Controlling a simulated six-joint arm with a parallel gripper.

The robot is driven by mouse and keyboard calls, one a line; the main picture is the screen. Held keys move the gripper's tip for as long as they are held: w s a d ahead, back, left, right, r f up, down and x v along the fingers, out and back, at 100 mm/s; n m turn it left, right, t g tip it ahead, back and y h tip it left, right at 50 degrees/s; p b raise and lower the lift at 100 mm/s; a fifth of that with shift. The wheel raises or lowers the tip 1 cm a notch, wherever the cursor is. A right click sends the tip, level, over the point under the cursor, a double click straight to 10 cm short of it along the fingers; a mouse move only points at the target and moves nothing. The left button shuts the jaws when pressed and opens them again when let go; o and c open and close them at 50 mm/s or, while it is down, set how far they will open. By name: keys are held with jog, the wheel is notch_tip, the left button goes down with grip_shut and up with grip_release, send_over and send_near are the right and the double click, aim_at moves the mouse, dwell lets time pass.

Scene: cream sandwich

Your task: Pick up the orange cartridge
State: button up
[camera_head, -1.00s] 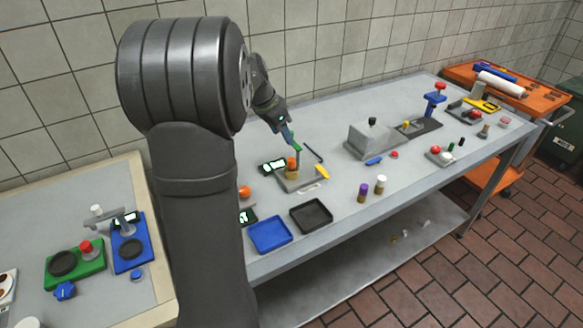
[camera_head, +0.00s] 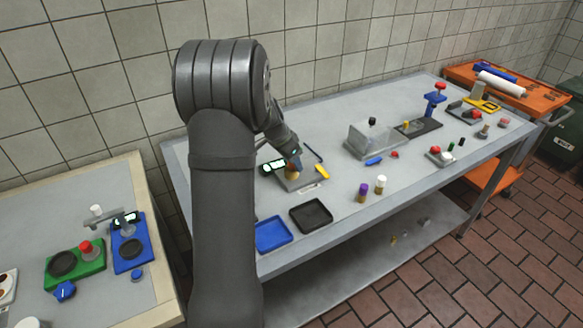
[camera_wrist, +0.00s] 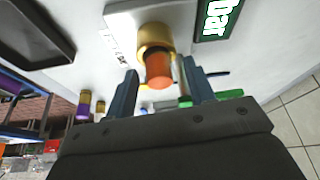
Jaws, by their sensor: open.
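The orange cartridge (camera_wrist: 160,70) stands upright in a gold-coloured holder (camera_wrist: 154,36) on a grey plate. In the head view, the holder (camera_head: 292,175) shows on the plate (camera_head: 302,184) near the left end of the long table, while the orange part is hidden by my gripper. My gripper (camera_wrist: 161,68) is open, with one blue-grey finger on each side of the orange part. A small gap seems to show at each finger, but contact is hard to judge. In the head view, my gripper (camera_head: 294,163) is directly over the plate.
A yellow piece (camera_head: 322,172) lies at the plate's right edge. A display panel (camera_head: 274,166) sits just left. A blue tray (camera_head: 272,235) and a black tray (camera_head: 311,215) lie in front.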

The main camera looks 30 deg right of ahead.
jog(key=c, duration=1)
grip_shut()
jog(key=shift+r, duration=0.15)
